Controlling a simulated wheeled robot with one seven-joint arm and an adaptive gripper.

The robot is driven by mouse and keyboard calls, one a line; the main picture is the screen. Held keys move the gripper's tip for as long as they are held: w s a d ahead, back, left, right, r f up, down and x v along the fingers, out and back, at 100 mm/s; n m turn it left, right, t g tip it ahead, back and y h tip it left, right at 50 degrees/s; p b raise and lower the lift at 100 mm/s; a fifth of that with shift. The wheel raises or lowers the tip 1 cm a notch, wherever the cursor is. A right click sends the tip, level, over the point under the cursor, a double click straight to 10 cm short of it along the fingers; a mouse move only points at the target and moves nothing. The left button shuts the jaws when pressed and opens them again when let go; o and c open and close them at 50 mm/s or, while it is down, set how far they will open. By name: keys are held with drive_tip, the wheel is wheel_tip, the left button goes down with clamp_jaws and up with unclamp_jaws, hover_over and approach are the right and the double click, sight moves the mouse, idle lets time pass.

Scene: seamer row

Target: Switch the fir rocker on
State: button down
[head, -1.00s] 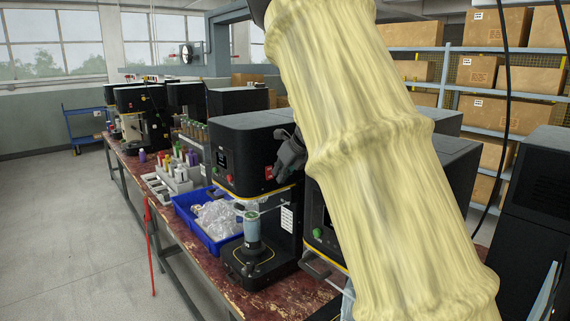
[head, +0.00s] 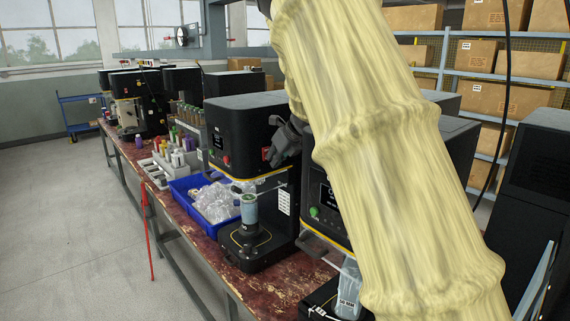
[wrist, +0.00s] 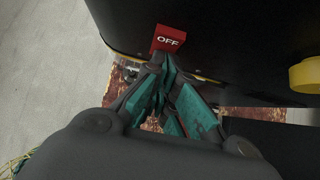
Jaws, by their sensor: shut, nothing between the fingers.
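A red rocker (head: 265,153) sits on the front of a black seamer (head: 245,125) in the head view. The wrist view shows the red rocker (wrist: 168,39) with the word OFF facing me. No name "fir" is readable. My gripper (head: 272,160) is shut and empty, right at the rocker's right side in the head view. In the wrist view its fingertips (wrist: 163,62) are close below the OFF face. I cannot tell whether they touch it. My pale-sleeved arm hides part of the neighbouring seamer.
A second seamer with a green button (head: 314,212) stands close on the right. A blue bin (head: 205,222) of clear plastic pieces is left of the first seamer, on the worn red bench (head: 195,250). A yellow round part (wrist: 305,75) is at the wrist view's right edge. Open floor lies left.

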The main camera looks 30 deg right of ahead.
drive_tip(key=shift+w+a, duration=0.1)
drive_tip(key=shift+w, duration=0.05)
drive_tip(key=shift+r+p, duration=0.2)
drive_tip(key=shift+p, duration=0.1)
drive_tip(key=shift+r+p, duration=0.45)
drive_tip(key=shift+r, duration=0.25)
drive_tip(key=shift+r, duration=0.1)
